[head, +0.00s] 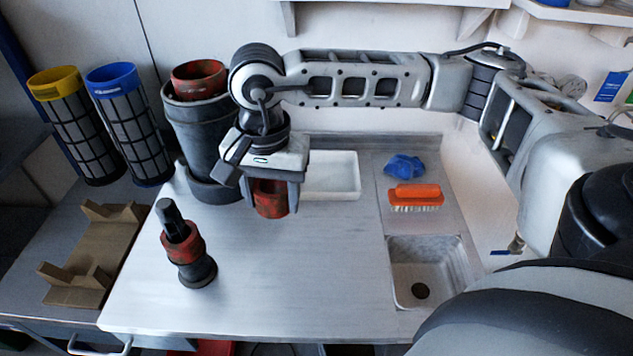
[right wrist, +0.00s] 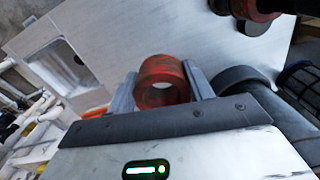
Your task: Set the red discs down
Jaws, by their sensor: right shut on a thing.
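My right gripper (head: 270,207) is shut on a worn red disc (head: 270,199), ring-like with an open centre, and holds it over the white worktop. The held disc also shows between the two fingers in the right wrist view (right wrist: 162,82). A second red disc (head: 182,246) sits around a dark post (head: 170,219) on the worktop, left of the gripper. It shows partly at the top of the right wrist view (right wrist: 258,8). More red (head: 198,76) shows at the top of the dark reactor cylinder (head: 197,130), behind and left of the gripper. My left gripper is out of view.
A white tray (head: 332,193) stands behind the gripper. An orange brush (head: 416,192), a blue cloth (head: 404,166) and a sink (head: 425,262) are at right. Yellow-topped (head: 74,125) and blue-topped (head: 131,125) mesh cylinders and a brown cradle (head: 98,244) are at left. The worktop's front middle is clear.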

